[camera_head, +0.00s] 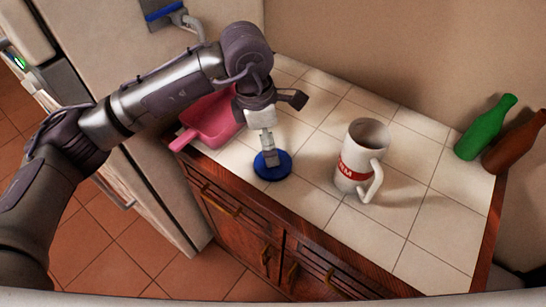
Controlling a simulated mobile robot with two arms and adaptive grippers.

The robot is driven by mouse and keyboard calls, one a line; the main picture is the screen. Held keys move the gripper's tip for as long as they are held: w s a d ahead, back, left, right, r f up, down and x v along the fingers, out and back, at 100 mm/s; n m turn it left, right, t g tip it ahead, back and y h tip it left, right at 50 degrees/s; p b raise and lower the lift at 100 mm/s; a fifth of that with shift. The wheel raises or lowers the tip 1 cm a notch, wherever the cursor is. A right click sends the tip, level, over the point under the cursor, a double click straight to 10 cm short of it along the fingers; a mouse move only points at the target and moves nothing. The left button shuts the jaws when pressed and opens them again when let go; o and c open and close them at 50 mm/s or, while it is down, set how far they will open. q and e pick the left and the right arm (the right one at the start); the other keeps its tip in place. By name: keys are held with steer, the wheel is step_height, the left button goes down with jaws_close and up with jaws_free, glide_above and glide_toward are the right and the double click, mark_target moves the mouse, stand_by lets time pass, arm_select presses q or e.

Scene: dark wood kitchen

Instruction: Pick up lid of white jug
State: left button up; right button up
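The white jug (354,176) stands upright and open-topped on the tiled counter, with a red label and its handle toward the lower right. A round blue lid (282,171) is apart from it, to its left, near the counter's front edge. My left gripper (269,158) reaches down from above onto the middle of the lid, its fingertips at the lid's centre. The fingers overlap in this view, so I cannot tell whether they are closed on the lid's knob, or whether the lid is resting or slightly raised. My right gripper is not in view.
A pink dustpan-like tray (212,120) lies left of the lid, partly under my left arm. A green bottle (485,130) and a brown bottle (518,143) are at the far right. The counter (420,215) has free tiles around the jug. A fridge (100,60) stands at the left.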

mark_target(274, 174)
arm_select(q)
steer(key=f, duration=0.2)
steer(key=f+p, duration=0.1)
steer(key=shift+w+d+f, duration=0.1)
steer(key=shift+w+d, duration=0.1)
steer(key=shift+d, duration=0.05)
step_height(274, 174, down, 3)
steer(key=shift+w+d+r+p, duration=0.15)
steer(key=shift+p, duration=0.25)
steer(key=shift+f, duration=0.35)
steer(key=shift+d+f, duration=0.1)
steer(key=shift+f, duration=0.1)
steer(key=c, duration=1.2)
steer(key=shift+s, duration=0.2)
steer(key=shift+c, duration=1.1)
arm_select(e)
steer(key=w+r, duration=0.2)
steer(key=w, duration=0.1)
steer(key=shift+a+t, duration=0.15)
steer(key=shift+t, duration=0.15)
